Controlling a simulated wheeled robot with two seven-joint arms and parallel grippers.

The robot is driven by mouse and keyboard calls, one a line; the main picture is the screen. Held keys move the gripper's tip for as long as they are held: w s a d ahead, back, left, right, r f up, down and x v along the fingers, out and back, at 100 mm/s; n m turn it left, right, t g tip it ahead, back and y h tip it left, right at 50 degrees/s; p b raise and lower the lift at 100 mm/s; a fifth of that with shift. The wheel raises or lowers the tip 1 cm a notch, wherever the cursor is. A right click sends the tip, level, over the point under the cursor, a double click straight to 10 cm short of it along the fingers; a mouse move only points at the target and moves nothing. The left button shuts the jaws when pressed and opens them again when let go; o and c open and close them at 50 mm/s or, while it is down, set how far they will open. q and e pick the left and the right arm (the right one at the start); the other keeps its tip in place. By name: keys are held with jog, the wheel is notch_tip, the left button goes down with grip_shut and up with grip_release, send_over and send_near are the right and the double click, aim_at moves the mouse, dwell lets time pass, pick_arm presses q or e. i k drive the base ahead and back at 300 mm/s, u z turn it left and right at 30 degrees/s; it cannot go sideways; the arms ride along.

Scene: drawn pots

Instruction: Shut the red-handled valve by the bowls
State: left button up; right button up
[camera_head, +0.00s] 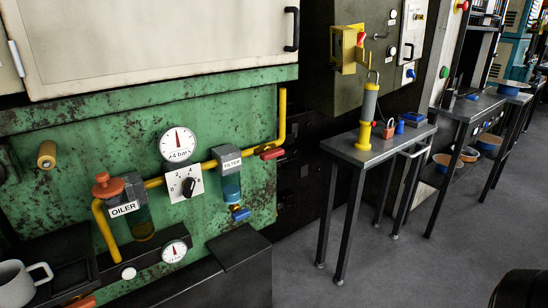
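Bowls stand far right: a blue bowl with a tan inside (507,90) on a table top, an orange-brown bowl (447,162) and another bowl (487,142) on the shelves below. I cannot make out a red-handled valve beside them. A red lever handle (271,153) sits at the lower end of a yellow pipe on the green machine, well left of the bowls; it lies roughly level. Another red-orange piece (84,302) shows partly at the bottom left edge, too cut off to identify. Neither of my grippers can be made out.
The green machine (80,150) carries an oiler (124,208), a filter (229,175) and gauges. A grey table (365,150) with a yellow-based cylinder and red padlock stands mid-right. Grey floor (420,270) is open in front. A dark rounded object (522,290) fills the bottom right corner.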

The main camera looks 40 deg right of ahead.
aim_at(269, 154)
jog(key=u, duration=2.3)
jog(key=k, duration=1.15)
jog(key=z, duration=1.8)
jog(key=i, duration=0.55)
jog(key=z, duration=0.05)
